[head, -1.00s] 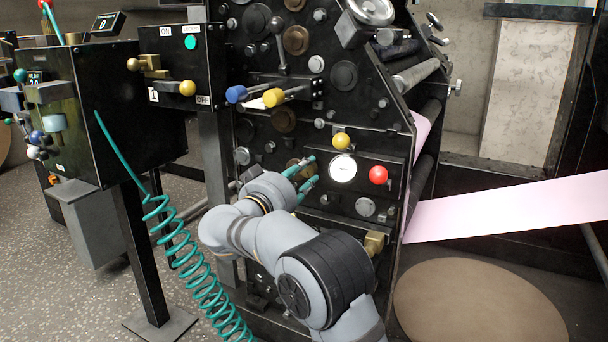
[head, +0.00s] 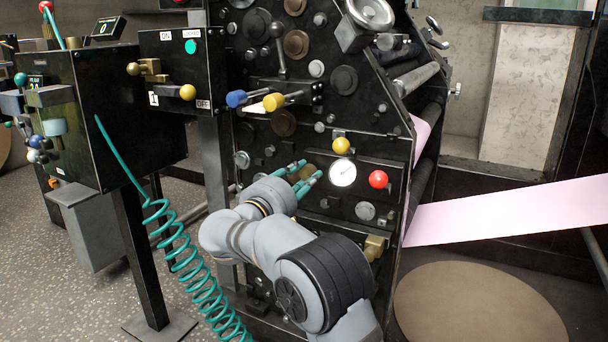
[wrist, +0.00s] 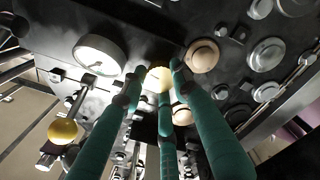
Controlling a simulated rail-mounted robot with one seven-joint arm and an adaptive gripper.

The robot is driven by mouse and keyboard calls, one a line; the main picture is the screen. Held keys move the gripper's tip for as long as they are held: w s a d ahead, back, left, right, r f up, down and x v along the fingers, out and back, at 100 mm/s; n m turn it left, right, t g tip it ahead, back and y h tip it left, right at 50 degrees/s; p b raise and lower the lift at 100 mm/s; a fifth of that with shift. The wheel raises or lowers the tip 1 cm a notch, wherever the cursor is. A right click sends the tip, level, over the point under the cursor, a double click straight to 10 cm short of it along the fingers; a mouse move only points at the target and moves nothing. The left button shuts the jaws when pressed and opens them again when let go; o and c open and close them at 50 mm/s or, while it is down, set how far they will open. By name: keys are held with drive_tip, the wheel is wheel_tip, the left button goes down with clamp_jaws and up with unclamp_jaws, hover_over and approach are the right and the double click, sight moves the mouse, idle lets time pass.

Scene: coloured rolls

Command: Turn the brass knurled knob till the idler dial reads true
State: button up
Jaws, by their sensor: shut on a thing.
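The brass knob (wrist: 158,80) shows in the wrist view between the fingertips of my gripper (wrist: 160,76). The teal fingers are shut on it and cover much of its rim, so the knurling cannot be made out. In the head view my gripper (head: 304,172) reaches the machine's front just left of the dial, and the fingers mostly hide the knob. The white round dial (head: 342,172) is in plain view right of the fingers. It also shows at upper left in the wrist view (wrist: 100,56), but its reading is too small to tell.
A yellow ball knob (head: 341,145) sits above the dial and a red ball knob (head: 378,179) to its right. A brass block (head: 374,247) juts out lower right. A teal coiled hose (head: 185,255) hangs left of my arm. A pink web (head: 510,210) runs off right.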

drive_tip(key=n+p, duration=0.1)
drive_tip(key=n, duration=0.1)
drive_tip(key=n+p, duration=0.1)
drive_tip(key=n, duration=0.1)
drive_tip(key=shift+s+d+f+n, duration=0.1)
drive_tip(key=shift+d+n, duration=0.1)
drive_tip(key=shift+n, duration=0.1)
drive_tip(key=n+p, duration=0.3)
drive_tip(key=n, duration=0.1)
drive_tip(key=shift+d+n, duration=0.1)
drive_tip(key=shift+n, duration=0.2)
drive_tip(key=o, duration=1.1)
drive_tip(key=shift+s+a, duration=0.1)
drive_tip(key=shift+a, duration=0.15)
drive_tip(key=v, duration=1.1)
drive_tip(key=shift+s, duration=0.3)
